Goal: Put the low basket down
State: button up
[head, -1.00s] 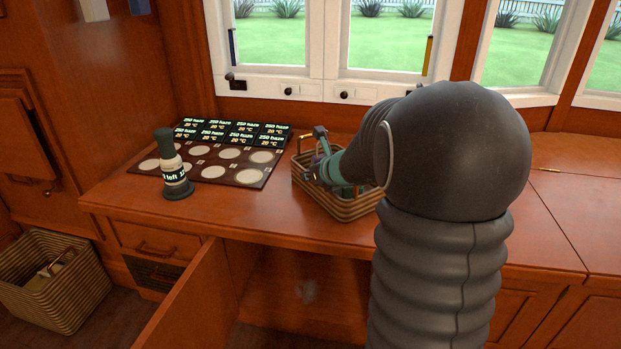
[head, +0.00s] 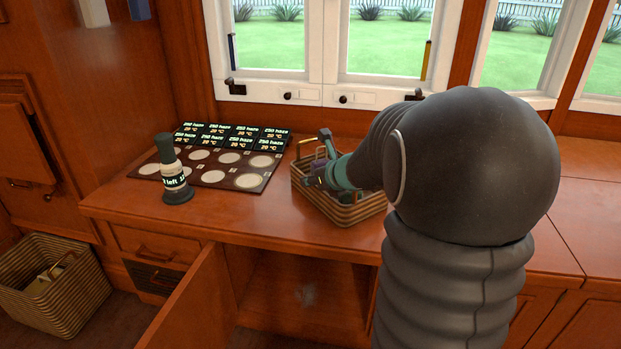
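A low woven basket (head: 350,214) with striped sides and an upright handle is on the wooden desk (head: 235,219), right of the board. It looks upright, and its base seems to rest on the desk top. My gripper (head: 319,168) is over the basket's open top, with its dark and green parts inside or just above the rim. My arm hides the basket's right side. I cannot tell whether the fingers are closed on the handle or apart from it.
A board (head: 213,172) with pale round spots and dark labelled tiles lies left of the basket. A larger basket (head: 52,285) is on the floor at left. A cabinet door (head: 190,305) hangs open below the desk.

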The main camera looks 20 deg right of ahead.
jog(key=p+v, duration=0.2)
jog(key=v, duration=0.7)
jog(key=s+a+r+n+g+y, duration=0.15)
jog(key=s+a+n+g, duration=0.25)
jog(key=s+a+n, duration=1.25)
jog(key=s+d+f+n+g+h, duration=0.1)
jog(key=s+d+f+n+h, duration=0.1)
jog(key=s+n, duration=0.7)
jog(key=n+h, duration=0.1)
jog(key=n, duration=0.7)
jog(key=shift+f+g, duration=0.15)
jog(key=shift+g, duration=0.15)
